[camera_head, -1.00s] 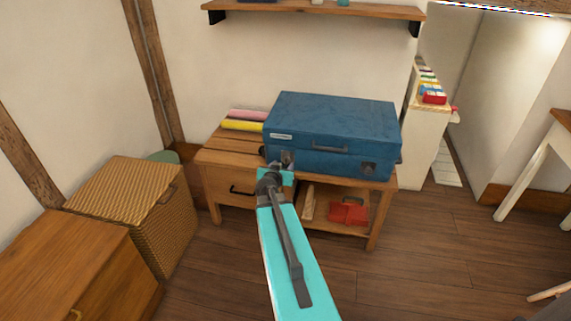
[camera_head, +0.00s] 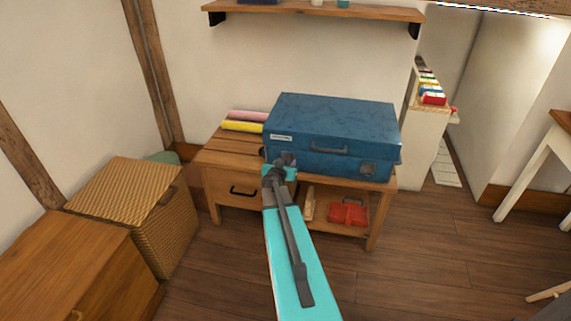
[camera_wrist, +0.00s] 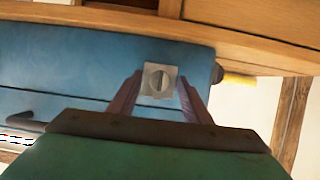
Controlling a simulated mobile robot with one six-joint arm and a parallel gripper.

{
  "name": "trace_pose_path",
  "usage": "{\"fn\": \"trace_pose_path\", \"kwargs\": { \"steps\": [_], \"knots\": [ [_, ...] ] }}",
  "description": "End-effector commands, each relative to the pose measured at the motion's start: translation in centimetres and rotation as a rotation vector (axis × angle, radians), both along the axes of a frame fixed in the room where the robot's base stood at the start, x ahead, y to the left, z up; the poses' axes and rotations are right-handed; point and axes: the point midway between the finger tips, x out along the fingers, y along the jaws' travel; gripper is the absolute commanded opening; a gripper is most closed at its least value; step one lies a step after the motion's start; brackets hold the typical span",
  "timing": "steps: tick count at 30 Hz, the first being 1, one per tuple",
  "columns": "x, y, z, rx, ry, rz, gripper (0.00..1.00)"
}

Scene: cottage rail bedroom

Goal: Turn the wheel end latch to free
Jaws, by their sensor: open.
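A blue case (camera_head: 335,125) with a dark front handle lies shut on a wooden bench. In the wrist view the case front (camera_wrist: 60,70) fills the left and middle. A pale square latch plate with a round slotted knob (camera_wrist: 159,81) sits on the case front between my fingers. My gripper (camera_wrist: 158,97) is open, one finger on each side of the plate, and I see no contact with the knob. In the head view my gripper (camera_head: 282,160) is at the lower left of the case front, and it hides the latch there.
The wooden bench (camera_head: 228,158) carries pink and yellow rolls (camera_head: 243,126) left of the case. A red item (camera_head: 348,211) lies on its lower shelf. A wicker box (camera_head: 125,190) stands at left. A wall shelf (camera_head: 310,9) hangs above.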

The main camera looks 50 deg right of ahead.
Motion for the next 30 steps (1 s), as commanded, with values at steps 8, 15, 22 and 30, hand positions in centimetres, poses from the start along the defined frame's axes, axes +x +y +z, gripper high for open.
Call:
{"fn": "trace_pose_path", "kwargs": {
  "steps": [8,15,22,30],
  "knots": [
    [0.00,0.02,0.00,0.000,0.000,0.000,0.31],
    [0.00,0.04,-0.01,0.000,0.000,0.000,0.04],
    [0.02,0.06,-0.10,-0.009,0.014,0.001,0.04],
    [0.12,0.15,-0.30,-0.050,0.078,0.001,0.04]
  ]
}}
